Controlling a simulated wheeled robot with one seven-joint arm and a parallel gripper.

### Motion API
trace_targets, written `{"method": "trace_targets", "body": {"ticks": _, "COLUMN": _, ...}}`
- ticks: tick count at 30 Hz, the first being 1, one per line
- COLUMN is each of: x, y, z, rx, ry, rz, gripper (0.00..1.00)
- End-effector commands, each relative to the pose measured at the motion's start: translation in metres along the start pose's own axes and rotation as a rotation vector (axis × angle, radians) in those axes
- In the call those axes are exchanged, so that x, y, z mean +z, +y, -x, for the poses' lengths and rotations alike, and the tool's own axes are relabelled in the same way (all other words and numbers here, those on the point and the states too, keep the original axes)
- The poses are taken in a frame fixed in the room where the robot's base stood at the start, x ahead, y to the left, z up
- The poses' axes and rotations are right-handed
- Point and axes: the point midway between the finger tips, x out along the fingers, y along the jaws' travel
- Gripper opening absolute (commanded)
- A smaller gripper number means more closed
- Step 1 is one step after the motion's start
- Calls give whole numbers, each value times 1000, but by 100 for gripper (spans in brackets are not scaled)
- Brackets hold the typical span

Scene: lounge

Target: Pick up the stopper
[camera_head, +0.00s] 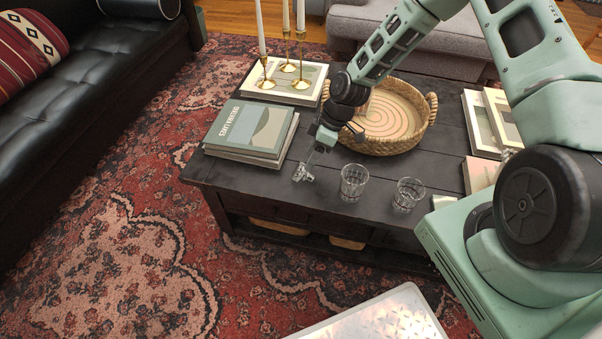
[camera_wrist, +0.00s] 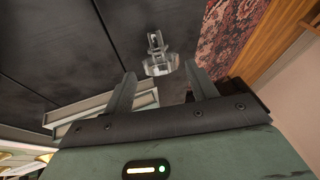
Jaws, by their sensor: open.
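The stopper (camera_head: 303,173), a small clear glass piece, lies on the dark table near its front edge. In the wrist view the stopper (camera_wrist: 157,50) shows a faceted knob and a wider round end, just past my fingertips and between their lines. My gripper (camera_head: 314,154) is directly above and behind the stopper in the head view, pointing down at it. In the wrist view my gripper (camera_wrist: 160,75) is open, with nothing held between the two fingers. Whether a fingertip touches the stopper cannot be told.
Two glass tumblers (camera_head: 353,182) (camera_head: 409,194) stand to the right of the stopper. Stacked books (camera_head: 252,128) lie to the left, close to my gripper. A woven tray (camera_head: 428,130) is behind, and candlesticks (camera_head: 286,68) stand at the back left. The table's front edge is close.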

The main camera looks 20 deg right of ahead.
Motion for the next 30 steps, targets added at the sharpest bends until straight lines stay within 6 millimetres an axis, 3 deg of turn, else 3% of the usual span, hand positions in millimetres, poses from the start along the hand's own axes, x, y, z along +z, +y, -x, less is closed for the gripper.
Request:
{"method": "trace_targets", "body": {"ticks": 5, "x": 0, "y": 0, "z": -10, "rx": -1, "ry": 0, "rz": 0, "gripper": 57}}
{"method": "trace_targets", "body": {"ticks": 15, "x": -1, "y": 1, "z": -54, "rx": -2, "ry": -1, "rz": 0, "gripper": 57}}
{"method": "trace_targets", "body": {"ticks": 22, "x": -1, "y": 2, "z": -54, "rx": 0, "ry": 0, "rz": -1, "gripper": 57}}
{"method": "trace_targets", "body": {"ticks": 25, "x": -1, "y": 1, "z": -54, "rx": 0, "ry": 0, "rz": -1, "gripper": 29}}
{"method": "trace_targets", "body": {"ticks": 30, "x": -2, "y": 1, "z": -54, "rx": 0, "ry": 0, "rz": -1, "gripper": 27}}
